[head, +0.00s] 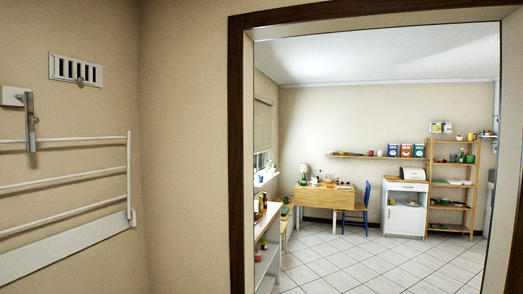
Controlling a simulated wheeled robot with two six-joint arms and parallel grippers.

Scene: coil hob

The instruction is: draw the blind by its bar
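A beige blind (262,124) hangs on the left wall of the room beyond the doorway. It covers the upper part of a window (261,160), and the lower part of the window is uncovered. I see the blind at a steep angle and far off, so its bar is too small to make out. Neither of my grippers is in view.
A dark-framed doorway (237,160) opens onto the room. A white shelf unit (267,250) stands just inside on the left. A wooden table (323,203), a blue chair (366,205) and a white cabinet (405,212) stand further back. The tiled floor (380,265) is open. A wall rack (70,185) is at left.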

